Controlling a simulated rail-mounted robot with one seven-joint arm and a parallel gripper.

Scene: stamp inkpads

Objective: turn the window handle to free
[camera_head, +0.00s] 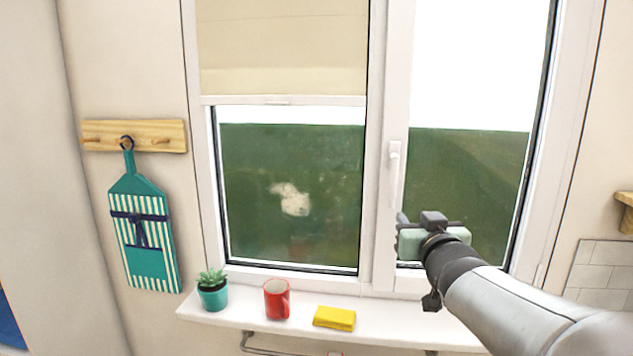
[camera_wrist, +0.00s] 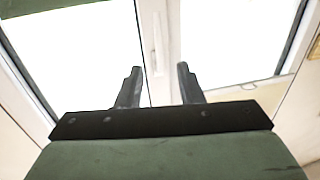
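The white window handle (camera_head: 394,160) sits on the middle upright of the window frame and points down. It also shows in the wrist view (camera_wrist: 157,40), ahead of and between my fingertips. My gripper (camera_head: 402,225) is in front of the window, below the handle in the head view. In the wrist view my gripper (camera_wrist: 159,72) has its two fingers spread wide apart with nothing between them. The fingers appear apart from the handle; the exact distance is hard to tell.
A white sill (camera_head: 240,312) below the window holds a potted succulent (camera_head: 212,290), a red mug (camera_head: 277,299) and a yellow cloth (camera_head: 334,318). A beige blind (camera_head: 283,50) covers the upper left pane. A striped apron (camera_head: 143,225) hangs from a wooden rack (camera_head: 95,136) at left.

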